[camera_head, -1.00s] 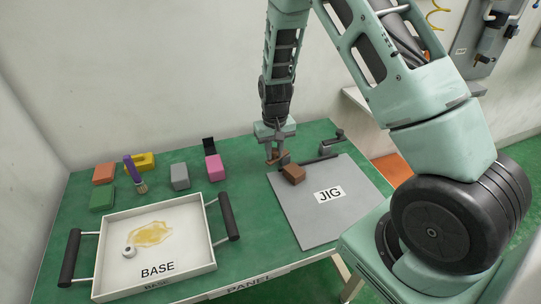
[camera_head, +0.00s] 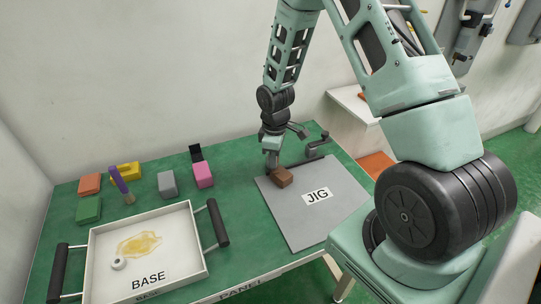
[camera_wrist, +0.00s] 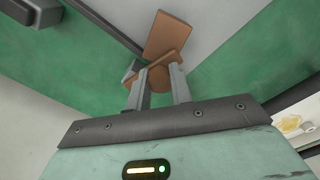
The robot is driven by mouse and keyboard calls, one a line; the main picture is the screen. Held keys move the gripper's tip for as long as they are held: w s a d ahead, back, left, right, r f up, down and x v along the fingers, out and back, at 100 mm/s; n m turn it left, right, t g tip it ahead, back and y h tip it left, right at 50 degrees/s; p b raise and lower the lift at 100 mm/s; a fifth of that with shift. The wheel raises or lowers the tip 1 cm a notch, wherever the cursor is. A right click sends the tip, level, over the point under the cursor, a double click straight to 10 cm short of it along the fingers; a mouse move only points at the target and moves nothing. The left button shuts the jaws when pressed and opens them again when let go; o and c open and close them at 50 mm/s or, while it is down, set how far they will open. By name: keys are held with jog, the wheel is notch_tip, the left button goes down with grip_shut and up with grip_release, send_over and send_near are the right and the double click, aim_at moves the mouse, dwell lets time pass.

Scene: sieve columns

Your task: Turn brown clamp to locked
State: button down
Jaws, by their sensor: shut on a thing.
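The brown clamp (camera_head: 282,178) sits at the far left corner of the grey JIG board (camera_head: 305,220). Its block shows in the wrist view (camera_wrist: 167,38), with a brown lever piece (camera_wrist: 158,76) on the near side of it. My gripper (camera_head: 272,164) points down at that corner, just behind the block. In the wrist view my gripper (camera_wrist: 158,88) is shut on the lever piece, with one finger on each side. In the head view the fingers and block hide most of the lever.
A dark bar (camera_head: 303,163) runs along the board's back edge, near a grey clamp-like part (camera_head: 317,143). A white BASE tray (camera_head: 184,268) with dark handles is at left. The board's middle is clear.

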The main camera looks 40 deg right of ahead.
jog(key=shift+s+d+n+p, duration=0.15)
jog(key=shift+d+n+p, duration=0.4)
jog(key=shift+n, duration=0.75)
jog(key=c, duration=1.2)
grip_release()
jog(key=shift+c, duration=0.2)
notch_tip(320, 180, up, 18)
jog(key=shift+f, duration=0.25)
